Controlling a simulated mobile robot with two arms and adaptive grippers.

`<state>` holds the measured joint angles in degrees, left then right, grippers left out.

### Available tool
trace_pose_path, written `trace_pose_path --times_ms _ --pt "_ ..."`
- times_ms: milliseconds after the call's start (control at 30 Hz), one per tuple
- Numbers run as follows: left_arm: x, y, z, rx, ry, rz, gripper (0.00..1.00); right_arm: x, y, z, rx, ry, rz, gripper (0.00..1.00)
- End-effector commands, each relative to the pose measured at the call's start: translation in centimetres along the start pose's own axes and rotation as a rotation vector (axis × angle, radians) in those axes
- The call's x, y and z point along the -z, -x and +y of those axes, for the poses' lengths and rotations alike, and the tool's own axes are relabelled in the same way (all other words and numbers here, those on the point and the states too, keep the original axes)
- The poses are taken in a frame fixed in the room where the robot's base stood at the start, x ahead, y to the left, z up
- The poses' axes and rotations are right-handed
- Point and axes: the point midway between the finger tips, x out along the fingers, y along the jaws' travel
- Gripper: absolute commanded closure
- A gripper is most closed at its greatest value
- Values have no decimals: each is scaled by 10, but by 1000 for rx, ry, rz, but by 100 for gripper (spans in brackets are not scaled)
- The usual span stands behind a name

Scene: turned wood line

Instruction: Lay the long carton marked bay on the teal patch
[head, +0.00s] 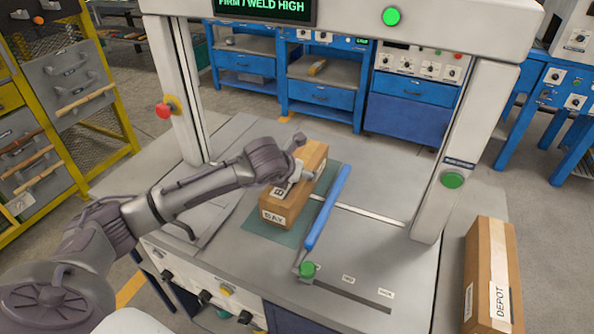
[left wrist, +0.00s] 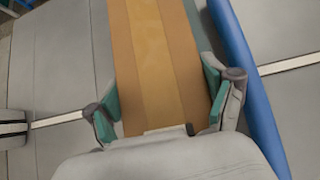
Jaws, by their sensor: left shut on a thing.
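The long carton marked BAY (head: 273,217) is brown with a lighter tape strip. In the head view it lies over the teal patch (head: 253,222), whose edges show in front of it and beside it. My left gripper (head: 290,178) is shut on the carton across its width. In the left wrist view the teal-padded fingers (left wrist: 160,105) stand on both sides of the carton (left wrist: 155,60). I cannot tell whether the carton's underside touches the patch. My right gripper is not in view.
A blue bar (head: 328,208) with a green knob (head: 308,269) runs along the carton's right side. White posts (head: 465,150) of a frame stand on the grey table (head: 390,265). Another carton marked DEPOT (head: 490,275) stands at the right. A red button (head: 163,111) is on the left post.

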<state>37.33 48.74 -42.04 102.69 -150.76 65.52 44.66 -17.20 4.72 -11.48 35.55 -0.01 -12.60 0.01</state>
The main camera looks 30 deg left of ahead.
Motion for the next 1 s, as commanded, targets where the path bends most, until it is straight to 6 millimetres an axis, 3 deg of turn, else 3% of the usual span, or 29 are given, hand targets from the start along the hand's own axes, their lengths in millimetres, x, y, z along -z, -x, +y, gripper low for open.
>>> trace_pose_path --times_ms 133,167,233,700,867,1000 --pt "0 -2 0 1 1 -5 78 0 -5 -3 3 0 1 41" --pt "1 -2 0 1 1 0 14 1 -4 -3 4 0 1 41" --pt "1 -1 0 1 1 0 2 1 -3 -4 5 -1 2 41" --pt "-1 4 0 1 0 -1 0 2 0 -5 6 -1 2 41" --pt "0 30 0 1 -1 -4 0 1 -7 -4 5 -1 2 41" --pt "0 62 0 2 -2 -5 0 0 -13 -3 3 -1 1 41"
